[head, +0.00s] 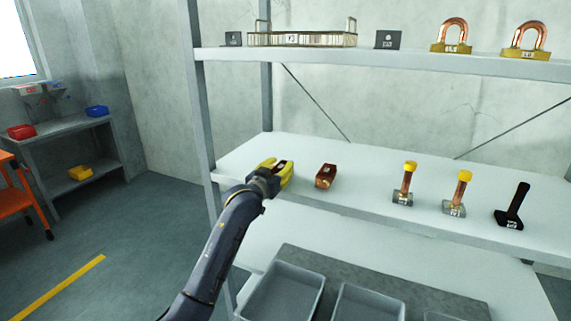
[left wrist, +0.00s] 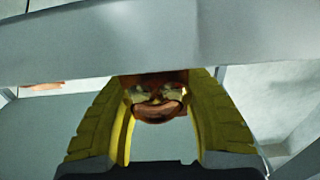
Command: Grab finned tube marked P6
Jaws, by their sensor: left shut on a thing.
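My left gripper (head: 274,174) is at the left end of the middle shelf, with its yellow fingers shut on a reddish-brown copper finned tube (head: 283,163). In the left wrist view the copper tube (left wrist: 159,110) sits between the two yellow fingers (left wrist: 160,120); its mark is not readable. A second reddish-brown finned tube (head: 326,176) with a pale label lies on the shelf to the right, apart from the gripper. Its mark is too small to read, so I cannot tell which tube is P6. My right gripper is not in view.
The white middle shelf (head: 365,200) also bears two yellow-topped copper pieces (head: 404,185), (head: 457,194) and a black piece (head: 513,207). Copper U-bends (head: 455,36) and a wire basket (head: 301,39) are on the shelf above. Grey bins (head: 283,292) stand below.

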